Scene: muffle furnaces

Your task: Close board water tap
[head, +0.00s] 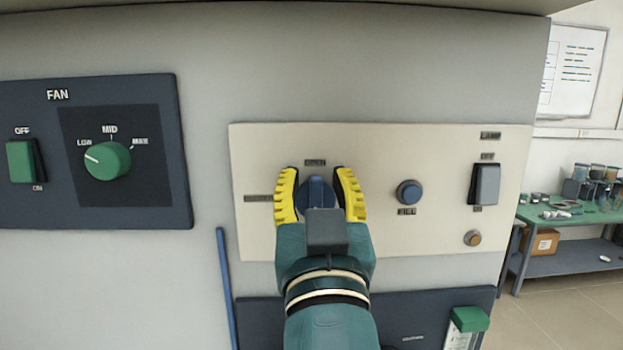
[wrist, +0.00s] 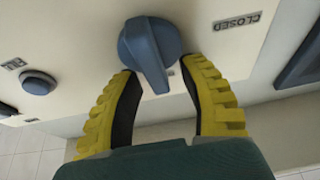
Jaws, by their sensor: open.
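The blue water tap knob (head: 317,192) sits on the cream board (head: 260,145). In the wrist view the knob (wrist: 150,50) has a round base and a raised handle bar, with a "CLOSED" label (wrist: 238,22) to its right. In the head view the label at the knob's left (head: 258,198) is too small to read. My gripper (head: 319,180) is open, with one yellow finger on each side of the knob. In the wrist view the handle bar points down between the fingertips (wrist: 160,80). I cannot tell whether either finger touches it.
A round blue button (head: 409,192), a rocker switch (head: 484,184) and a small orange light (head: 472,238) are to the right on the board. A dark fan panel (head: 120,210) is at left, and a blue vertical bar (head: 226,290) stands below. A green table (head: 560,225) is farther right.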

